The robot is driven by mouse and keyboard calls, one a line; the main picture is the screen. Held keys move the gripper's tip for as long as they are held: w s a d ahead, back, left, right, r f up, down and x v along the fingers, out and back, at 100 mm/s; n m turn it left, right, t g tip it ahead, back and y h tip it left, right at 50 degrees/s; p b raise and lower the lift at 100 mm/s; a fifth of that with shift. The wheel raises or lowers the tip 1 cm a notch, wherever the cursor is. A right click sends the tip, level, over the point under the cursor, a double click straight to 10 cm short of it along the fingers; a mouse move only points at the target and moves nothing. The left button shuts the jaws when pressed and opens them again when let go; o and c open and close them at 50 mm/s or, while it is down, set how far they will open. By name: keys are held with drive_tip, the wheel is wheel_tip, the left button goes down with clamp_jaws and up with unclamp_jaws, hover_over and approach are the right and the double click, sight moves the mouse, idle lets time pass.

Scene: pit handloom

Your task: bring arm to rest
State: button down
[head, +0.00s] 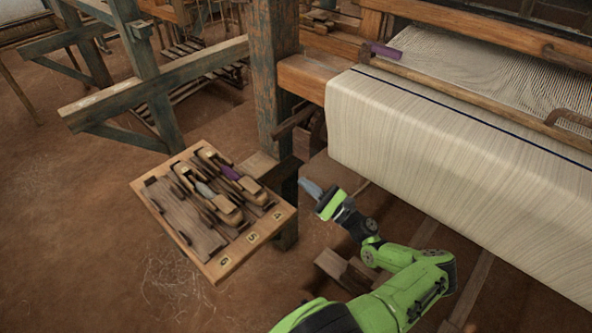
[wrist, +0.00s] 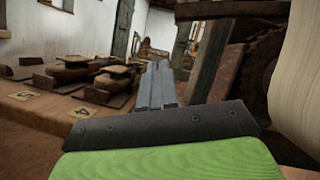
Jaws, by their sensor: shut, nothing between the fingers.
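My green arm reaches up from the bottom of the head view. My gripper (head: 311,187) is at its end, right of the shuttle rack and left of the cloth roll. The gripper also shows in the wrist view (wrist: 158,75), where its grey fingers lie together with nothing between them. It touches nothing that I can see.
A wooden rack (head: 238,254) numbered 4, 5 and 6 holds shuttles (head: 220,205), one with purple thread. The loom's cream cloth roll (head: 450,150) is at the right. A blue-grey post (head: 275,80) stands behind. Earthen floor (head: 70,240) is open at the left.

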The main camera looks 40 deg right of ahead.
drive_tip(key=shift+s+f, duration=0.2)
drive_tip(key=shift+s, duration=0.1)
